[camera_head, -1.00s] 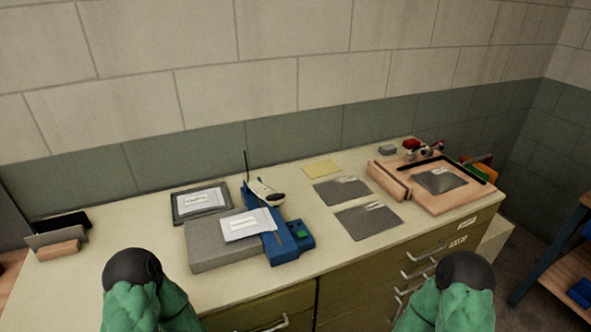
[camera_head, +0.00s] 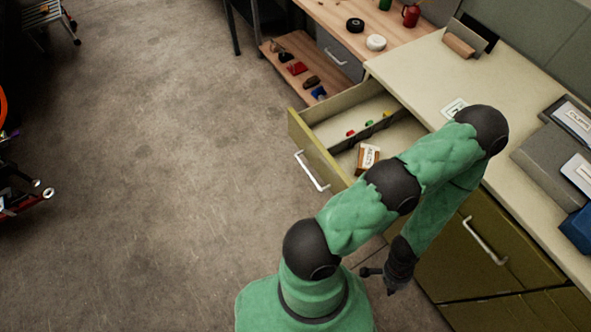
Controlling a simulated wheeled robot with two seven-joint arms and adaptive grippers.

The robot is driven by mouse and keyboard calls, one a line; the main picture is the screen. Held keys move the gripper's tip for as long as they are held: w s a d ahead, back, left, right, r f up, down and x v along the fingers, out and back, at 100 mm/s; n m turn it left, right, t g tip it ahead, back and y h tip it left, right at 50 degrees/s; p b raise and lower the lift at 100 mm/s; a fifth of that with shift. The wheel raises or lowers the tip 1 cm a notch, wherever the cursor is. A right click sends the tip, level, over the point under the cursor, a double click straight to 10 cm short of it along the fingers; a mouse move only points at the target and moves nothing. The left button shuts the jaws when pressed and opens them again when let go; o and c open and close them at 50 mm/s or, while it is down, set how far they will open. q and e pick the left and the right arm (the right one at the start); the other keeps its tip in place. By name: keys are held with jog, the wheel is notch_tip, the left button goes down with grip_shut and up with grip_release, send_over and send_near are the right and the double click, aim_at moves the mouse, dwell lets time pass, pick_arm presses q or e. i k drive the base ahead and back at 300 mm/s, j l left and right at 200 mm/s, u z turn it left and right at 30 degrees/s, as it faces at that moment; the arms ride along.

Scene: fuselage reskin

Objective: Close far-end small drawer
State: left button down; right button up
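The far-end small drawer (camera_head: 318,168) is pulled out of the cream-topped cabinet, with a white bar handle (camera_head: 312,171) on its olive front. Inside it lie a small brown and white box (camera_head: 368,157) and several small coloured pieces behind a divider. My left arm crosses in front of the drawer's right part and hides some of it. My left gripper (camera_head: 377,281) hangs below and right of the drawer front, apart from the handle. Its fingers look spread and empty. My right gripper is not in view.
A wooden bench (camera_head: 325,17) with tape rolls and a red can stands beyond the drawer. A closed drawer handle (camera_head: 485,240) is on the cabinet at right. The concrete floor (camera_head: 150,170) left of the drawer is clear. A red-framed object (camera_head: 20,200) stands at the left edge.

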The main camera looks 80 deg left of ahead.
aim_at(330, 134)
jog(key=k+l+u, duration=0.15)
jog(key=u, duration=0.2)
jog(key=k+l+u, duration=0.1)
jog(key=u, duration=0.25)
jog(key=k+u, duration=0.35)
jog(key=i+j+u, duration=0.15)
jog(key=u, duration=0.25)
jog(key=i+u, duration=0.2)
jog(key=u, duration=0.2)
jog(key=i+u, duration=0.2)
jog(key=u, duration=0.25)
jog(key=j, duration=0.1)
